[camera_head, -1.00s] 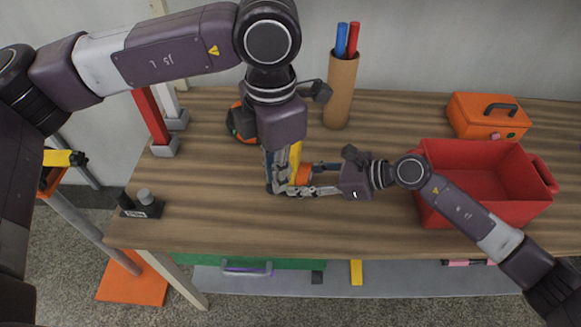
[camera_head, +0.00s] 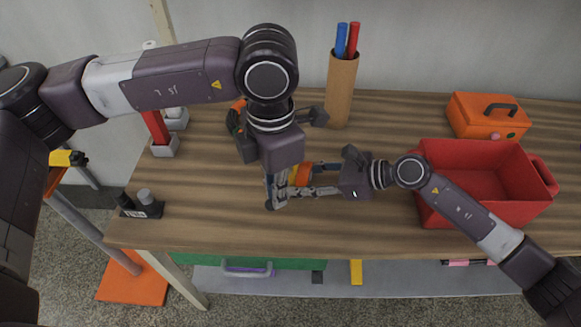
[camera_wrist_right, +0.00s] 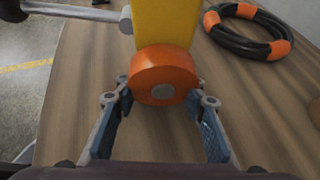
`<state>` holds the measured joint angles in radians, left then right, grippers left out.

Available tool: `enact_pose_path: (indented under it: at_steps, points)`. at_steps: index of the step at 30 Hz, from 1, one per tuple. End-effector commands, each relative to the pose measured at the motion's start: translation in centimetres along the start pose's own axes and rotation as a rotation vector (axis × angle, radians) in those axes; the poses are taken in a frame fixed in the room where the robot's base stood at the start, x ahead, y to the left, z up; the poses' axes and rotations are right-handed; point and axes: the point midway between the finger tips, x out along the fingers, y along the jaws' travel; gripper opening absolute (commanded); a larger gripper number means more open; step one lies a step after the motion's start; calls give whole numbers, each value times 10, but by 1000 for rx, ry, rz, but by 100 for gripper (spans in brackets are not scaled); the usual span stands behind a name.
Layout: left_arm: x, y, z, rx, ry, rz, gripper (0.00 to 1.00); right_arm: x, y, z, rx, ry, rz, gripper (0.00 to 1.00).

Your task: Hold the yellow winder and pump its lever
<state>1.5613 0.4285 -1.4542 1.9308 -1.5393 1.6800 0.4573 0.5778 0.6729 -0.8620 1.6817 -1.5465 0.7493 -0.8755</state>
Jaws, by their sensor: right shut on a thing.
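The yellow winder (camera_wrist_right: 167,22) stands upright in the right wrist view, with an orange round part (camera_wrist_right: 163,75) at its near end. In the head view the orange part (camera_head: 300,174) shows between my grippers, and the left arm hides most of the yellow body. My right gripper (camera_head: 290,185) reaches in from the right and is shut on the winder's orange part. A grey rod (camera_wrist_right: 75,13), seemingly the lever, joins the winder from the left. My left gripper (camera_head: 272,190) points down right beside the winder. Its fingers are partly hidden, so its grip is unclear.
A black and orange hose ring (camera_wrist_right: 250,30) lies behind the winder. A red bin (camera_head: 485,185) and an orange toolbox (camera_head: 487,115) stand to the right. A cardboard tube (camera_head: 340,90) holds blue and red rods. A small dark block (camera_head: 141,207) sits at the left front.

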Motion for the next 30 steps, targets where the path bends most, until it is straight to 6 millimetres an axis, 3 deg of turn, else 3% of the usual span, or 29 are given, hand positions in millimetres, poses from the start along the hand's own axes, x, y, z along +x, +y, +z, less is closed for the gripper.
enact_pose_path:
  at_steps: [24, 30]
  points:
    - [27, -2, -1, 0, 1, -2, 10, 0, 0, 0, 2, -1, 1, 24]
    - [22, -1, 0, 0, -1, -1, 10, 0, 0, 0, 2, -1, 1, 24]
